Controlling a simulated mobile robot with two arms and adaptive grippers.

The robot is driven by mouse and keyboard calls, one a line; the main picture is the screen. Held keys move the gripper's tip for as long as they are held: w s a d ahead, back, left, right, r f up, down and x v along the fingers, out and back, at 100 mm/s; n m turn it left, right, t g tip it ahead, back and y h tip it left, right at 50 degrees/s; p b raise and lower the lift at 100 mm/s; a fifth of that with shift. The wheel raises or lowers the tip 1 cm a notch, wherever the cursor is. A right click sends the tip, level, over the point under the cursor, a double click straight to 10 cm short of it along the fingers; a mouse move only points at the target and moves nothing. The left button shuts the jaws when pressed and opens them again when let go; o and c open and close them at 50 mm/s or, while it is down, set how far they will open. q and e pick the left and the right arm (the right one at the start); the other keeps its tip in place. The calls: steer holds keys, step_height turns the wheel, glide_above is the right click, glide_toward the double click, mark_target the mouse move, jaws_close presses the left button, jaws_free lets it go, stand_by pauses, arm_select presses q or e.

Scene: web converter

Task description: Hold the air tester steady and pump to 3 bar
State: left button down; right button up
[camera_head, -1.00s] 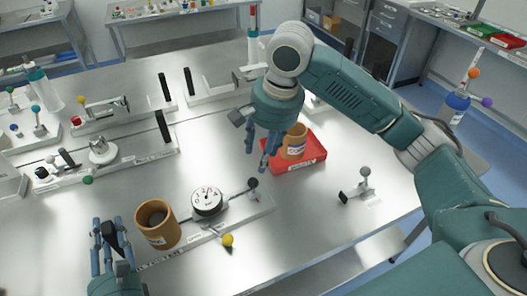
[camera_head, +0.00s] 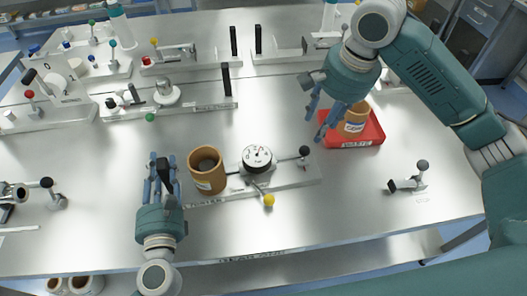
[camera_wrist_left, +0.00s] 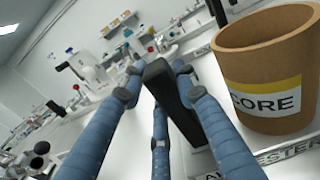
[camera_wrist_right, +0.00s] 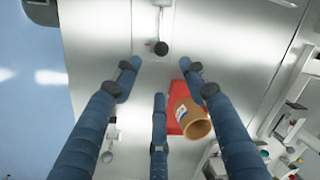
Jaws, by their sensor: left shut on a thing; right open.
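The air tester is a long light grey base (camera_head: 290,178) with a round white dial gauge (camera_head: 257,157), a lever ending in a black knob (camera_head: 304,151) at its right and a yellow knob (camera_head: 268,200) in front. A brown core (camera_head: 207,172) stands upright at its left part; it fills the right side of the left wrist view (camera_wrist_left: 270,72). My left gripper (camera_head: 161,178) is shut around a black upright handle (camera_wrist_left: 172,92) at the tester's left end. My right gripper (camera_head: 316,122) is open and empty, in the air above and behind the black knob. The gauge reading is too small to tell.
A red waste tray (camera_head: 352,142) holding another brown core (camera_head: 353,121) stands right of my right gripper. A small stand with a grey ball (camera_head: 422,166) is further right. Several fixtures (camera_head: 165,98) line the back. The table's front is clear.

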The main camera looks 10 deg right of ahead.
mark_target(306, 149)
steer(key=f+m, duration=0.1)
steer(key=f, duration=0.3)
steer(key=w+a+f+m, duration=0.1)
steer(key=f+m, duration=0.1)
steer(key=f, duration=0.2)
steer(key=w+f+m, duration=0.1)
steer(key=f, duration=0.3)
steer(key=shift+a+m+h, duration=0.3)
steer(key=shift+a+h, duration=0.1)
steer(key=shift+c, duration=0.3)
